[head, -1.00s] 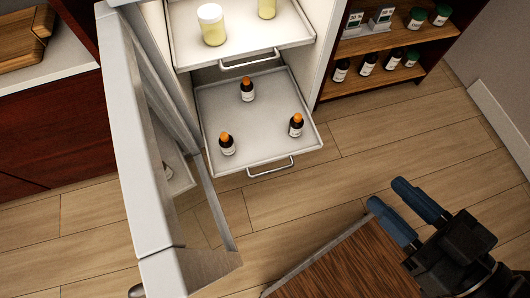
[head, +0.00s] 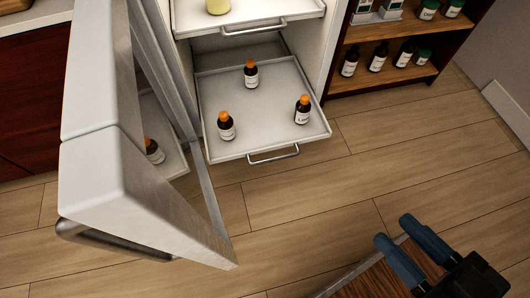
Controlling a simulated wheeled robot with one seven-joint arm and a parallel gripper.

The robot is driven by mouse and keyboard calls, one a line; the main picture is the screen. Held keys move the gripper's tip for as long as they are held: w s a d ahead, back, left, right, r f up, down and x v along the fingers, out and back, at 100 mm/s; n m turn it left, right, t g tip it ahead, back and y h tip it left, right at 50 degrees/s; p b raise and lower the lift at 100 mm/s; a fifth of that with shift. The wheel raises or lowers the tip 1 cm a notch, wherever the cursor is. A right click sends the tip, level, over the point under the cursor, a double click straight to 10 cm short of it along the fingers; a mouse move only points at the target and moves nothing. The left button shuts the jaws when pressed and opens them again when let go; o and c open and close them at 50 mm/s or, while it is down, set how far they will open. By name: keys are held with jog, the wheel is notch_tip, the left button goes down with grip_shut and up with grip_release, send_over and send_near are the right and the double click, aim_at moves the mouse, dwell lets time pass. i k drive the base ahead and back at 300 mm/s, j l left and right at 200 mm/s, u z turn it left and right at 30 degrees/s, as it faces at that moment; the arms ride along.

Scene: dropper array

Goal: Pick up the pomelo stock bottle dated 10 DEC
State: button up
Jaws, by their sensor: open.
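Three small dark bottles with orange caps and white labels stand upright on the pulled-out lower fridge tray (head: 255,147). One bottle (head: 250,74) is at the back, one (head: 226,127) at the front left and one (head: 302,110) at the front right. Their label text is too small to read, so I cannot tell which is pomelo or dated 10 DEC. My gripper (head: 408,243) is open and empty at the lower right, apart from the tray and bottles, with blue fingers.
The open fridge door (head: 130,190) stands left of the tray. An upper tray (head: 285,10) holds a yellowish container (head: 218,5). A wooden shelf (head: 395,78) at right holds several dark bottles. A wooden surface (head: 372,283) lies below my gripper. Floor between is clear.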

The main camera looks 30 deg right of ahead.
aim_at(409, 48)
jog(key=z, duration=1.35)
jog(key=i+l+z, duration=0.15)
jog(key=i, duration=0.35)
jog(key=i+l+z, duration=0.15)
jog(key=i, duration=0.4)
jog(key=i+l+u, duration=0.65)
jog(key=u, duration=0.3)
jog(key=i+l+u, duration=0.1)
jog(key=l+u, duration=0.15)
jog(key=u, duration=0.2)
jog(key=l+u, duration=0.2)
jog(key=u, duration=0.2)
jog(key=i+l+u, duration=0.1)
jog(key=l+u, duration=0.15)
jog(key=u, duration=0.15)
